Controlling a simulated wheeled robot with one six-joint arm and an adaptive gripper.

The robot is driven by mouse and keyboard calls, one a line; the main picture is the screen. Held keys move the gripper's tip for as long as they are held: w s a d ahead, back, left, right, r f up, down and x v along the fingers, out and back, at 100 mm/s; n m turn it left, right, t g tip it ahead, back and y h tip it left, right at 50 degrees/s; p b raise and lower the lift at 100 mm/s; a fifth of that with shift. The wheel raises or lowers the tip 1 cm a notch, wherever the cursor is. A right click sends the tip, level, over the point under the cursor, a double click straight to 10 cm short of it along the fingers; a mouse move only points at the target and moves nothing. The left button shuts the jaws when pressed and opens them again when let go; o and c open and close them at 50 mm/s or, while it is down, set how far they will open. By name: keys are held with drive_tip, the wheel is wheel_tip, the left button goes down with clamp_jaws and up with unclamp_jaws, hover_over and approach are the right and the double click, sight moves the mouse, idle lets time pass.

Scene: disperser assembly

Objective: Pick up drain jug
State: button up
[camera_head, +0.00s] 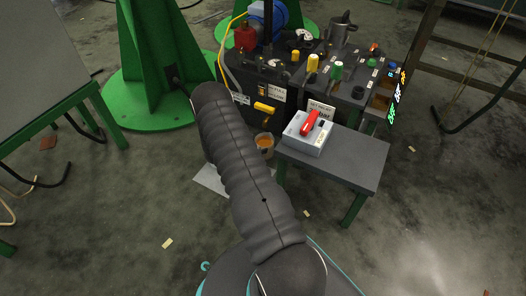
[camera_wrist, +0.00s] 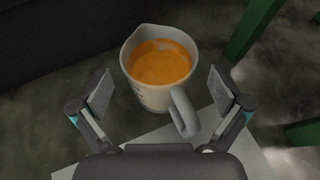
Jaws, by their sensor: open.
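The drain jug (camera_wrist: 150,97) is a pale jug with a spout at its upper left and a handle toward the lower right. It holds orange liquid. In the wrist view it stands upright just ahead of my gripper (camera_wrist: 161,92), whose two fingers are open, one to each side of the jug. The right finger is near the handle, and I cannot tell if they touch. In the head view the jug (camera_head: 265,141) is low beside the dark machine, partly behind my arm. My gripper is hidden behind the arm there.
A pale sheet (camera_wrist: 225,153) lies on the floor under the jug's area. A small grey table (camera_head: 345,160) with a white box and red-handled switch (camera_head: 308,130) stands to the right. The dark machine (camera_head: 262,85) rises behind. Green table legs (camera_wrist: 255,28) are at the right.

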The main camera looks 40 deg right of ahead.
sight(271, 140)
drive_tip(key=shift+x, duration=1.5)
drive_tip(key=c, duration=1.7)
drive_tip(key=shift+o, duration=0.2)
drive_tip(key=shift+r, duration=0.1)
